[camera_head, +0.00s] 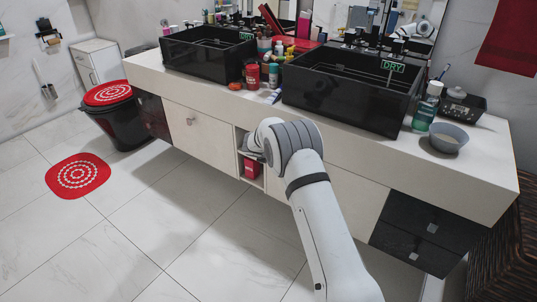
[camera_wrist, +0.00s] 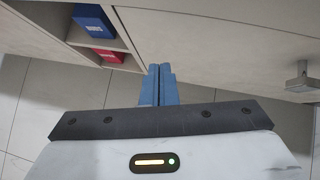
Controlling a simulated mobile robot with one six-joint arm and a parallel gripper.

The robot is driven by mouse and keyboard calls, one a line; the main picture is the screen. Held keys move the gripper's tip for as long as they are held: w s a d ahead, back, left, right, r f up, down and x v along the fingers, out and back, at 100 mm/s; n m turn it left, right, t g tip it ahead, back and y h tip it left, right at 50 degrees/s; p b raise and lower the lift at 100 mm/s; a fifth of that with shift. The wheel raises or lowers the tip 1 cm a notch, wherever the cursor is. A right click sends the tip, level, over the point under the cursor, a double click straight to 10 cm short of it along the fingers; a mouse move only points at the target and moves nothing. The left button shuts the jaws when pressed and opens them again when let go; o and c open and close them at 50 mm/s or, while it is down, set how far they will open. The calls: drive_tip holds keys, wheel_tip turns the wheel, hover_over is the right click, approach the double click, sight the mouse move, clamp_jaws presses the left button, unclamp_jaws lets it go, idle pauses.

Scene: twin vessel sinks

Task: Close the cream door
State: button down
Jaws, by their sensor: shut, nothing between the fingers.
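The long vanity has cream door fronts. The left cream door (camera_head: 200,128) carries a small knob (camera_head: 190,121) and looks flush. The right cream door (camera_head: 345,195) is partly hidden behind my arm; I cannot tell how far it stands open. In the wrist view my gripper (camera_wrist: 160,72) is shut and empty, its blue fingertips close to the lower front of a cream panel (camera_wrist: 215,35), just right of the open niche. I cannot tell whether they touch. A square knob (camera_wrist: 299,78) sticks out farther right on that panel.
The open niche (camera_wrist: 73,40) holds a blue box (camera_wrist: 95,23) and a red box (camera_wrist: 109,56). Dark drawers (camera_head: 425,232) flank the right end. Black basins (camera_head: 350,92) and bottles stand on top. A red mat (camera_head: 77,176) lies on the otherwise clear tiled floor (camera_head: 190,215).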

drive_tip(key=s+a+r, duration=0.6)
drive_tip(key=s+r, duration=0.1)
drive_tip(key=s, duration=0.2)
wheel_tip(320, 180, up, 19)
drive_tip(key=s+d+n+t+y+p, duration=0.2)
drive_tip(key=d+n+y+p, duration=0.15)
drive_tip(key=n+p, duration=0.45)
drive_tip(key=s+d+r+n+y+p, duration=0.2)
drive_tip(key=s+r+n+y, duration=0.1)
drive_tip(key=s+r+n, duration=0.7)
drive_tip(key=s+d+r+n+g+h+p, duration=0.1)
drive_tip(key=s+d+n, duration=0.4)
drive_tip(key=s, duration=0.6)
drive_tip(key=s+d+r+n+g+h+p, duration=0.1)
drive_tip(key=s+d+r+n+g+p, duration=0.2)
drive_tip(key=s+n, duration=0.6)
drive_tip(key=s+d+r+n+g+h+p, duration=0.1)
drive_tip(key=s+d+n+g+p, duration=0.3)
drive_tip(key=s+d, duration=0.5)
drive_tip(key=s+r+n+p, duration=0.1)
drive_tip(key=s+n+p, duration=0.1)
drive_tip(key=s+n, duration=0.1)
drive_tip(key=shift+s+r+n, duration=0.35)
drive_tip(key=shift+n, duration=0.05)
